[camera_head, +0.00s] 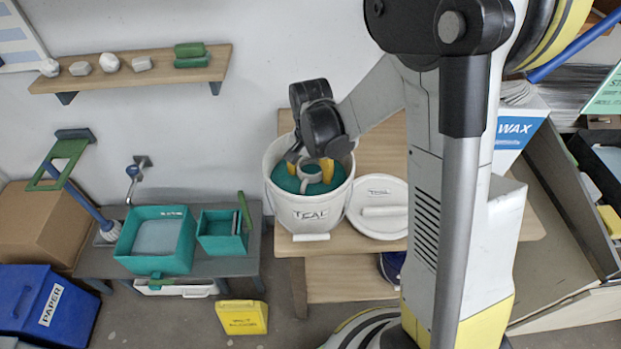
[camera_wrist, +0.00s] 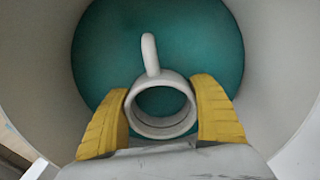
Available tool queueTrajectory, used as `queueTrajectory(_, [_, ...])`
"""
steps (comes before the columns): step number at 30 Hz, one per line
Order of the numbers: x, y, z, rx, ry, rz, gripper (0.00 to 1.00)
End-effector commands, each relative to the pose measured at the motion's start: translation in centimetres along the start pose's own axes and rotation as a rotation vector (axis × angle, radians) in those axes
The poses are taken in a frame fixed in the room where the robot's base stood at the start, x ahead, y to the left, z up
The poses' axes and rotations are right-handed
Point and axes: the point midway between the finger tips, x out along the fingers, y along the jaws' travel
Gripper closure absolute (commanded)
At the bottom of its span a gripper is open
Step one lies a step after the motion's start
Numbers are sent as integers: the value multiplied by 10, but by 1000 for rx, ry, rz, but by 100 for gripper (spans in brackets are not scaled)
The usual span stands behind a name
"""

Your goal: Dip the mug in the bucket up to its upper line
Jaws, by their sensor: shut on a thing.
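A pale grey mug (camera_head: 314,188) is inside the white bucket labelled TEAL (camera_head: 305,217), over teal glaze (camera_head: 285,181). My gripper (camera_head: 311,170) reaches down into the bucket with its yellow fingers shut on opposite sides of the mug. In the wrist view, the mug (camera_wrist: 150,128) shows its open rim and its handle points away from the gripper. The glaze (camera_wrist: 205,45) lies behind it. I cannot tell whether the mug's base touches the glaze. No line can be made out on the mug.
A white lid with a handle (camera_head: 364,224) lies right of the bucket on the wooden table (camera_head: 375,126). A low grey bench at left holds teal trays (camera_head: 124,243). A wooden shelf (camera_head: 110,78) hangs on the wall. The bucket wall (camera_wrist: 268,60) surrounds the fingers.

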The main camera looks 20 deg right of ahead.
Motion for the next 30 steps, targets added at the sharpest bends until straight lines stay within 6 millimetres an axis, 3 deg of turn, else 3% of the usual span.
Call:
queueTrajectory(21, [-79, 0, 0, 0, 0, 0, 79])
queueTrajectory(30, [-84, 0, 0, 0, 0, 0, 79])
